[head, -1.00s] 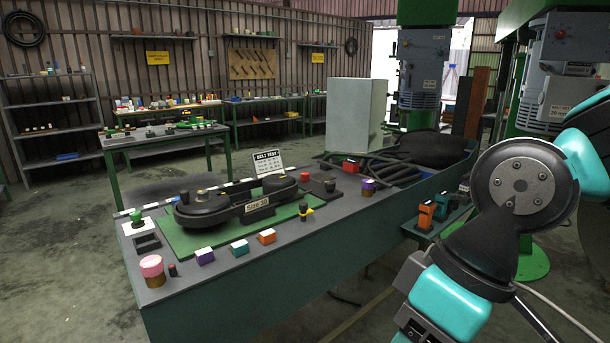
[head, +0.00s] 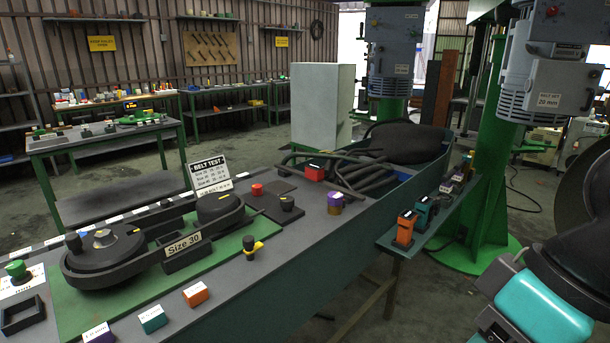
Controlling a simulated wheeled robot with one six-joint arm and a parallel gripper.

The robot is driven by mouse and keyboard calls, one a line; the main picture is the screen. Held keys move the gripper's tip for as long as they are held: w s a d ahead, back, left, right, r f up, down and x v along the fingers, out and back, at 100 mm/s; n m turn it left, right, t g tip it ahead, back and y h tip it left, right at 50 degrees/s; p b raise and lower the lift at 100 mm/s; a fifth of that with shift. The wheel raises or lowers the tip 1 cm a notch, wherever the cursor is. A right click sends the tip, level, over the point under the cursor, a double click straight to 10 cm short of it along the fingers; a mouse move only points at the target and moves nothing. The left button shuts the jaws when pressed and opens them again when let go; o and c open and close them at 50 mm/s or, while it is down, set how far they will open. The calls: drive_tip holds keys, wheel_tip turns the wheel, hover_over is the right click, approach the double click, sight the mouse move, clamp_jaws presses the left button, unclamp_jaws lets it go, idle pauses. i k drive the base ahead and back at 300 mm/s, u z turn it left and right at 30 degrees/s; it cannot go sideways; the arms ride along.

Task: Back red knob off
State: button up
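A small red knob (head: 257,189) stands on a dark flat plate (head: 274,205) at the right end of the belt test rig. I cannot tell how far the red knob is turned. The rig's black belt housing (head: 110,250), labelled Size 30, lies on a green base (head: 75,305) just left of the plate. My gripper is out of view; only links of my arm show at the lower right, apart from the bench.
A BELT TEST sign (head: 209,172) stands behind the rig. Coloured blocks, such as an orange one (head: 196,294), line the front edge. Orange and teal tools (head: 406,228) stand on a side shelf.

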sight(257, 189)
drive_tip(key=z, duration=0.2)
drive_tip(key=i, duration=0.8)
drive_tip(key=u, duration=0.45)
drive_tip(key=i, duration=1.05)
drive_tip(key=u, duration=0.65)
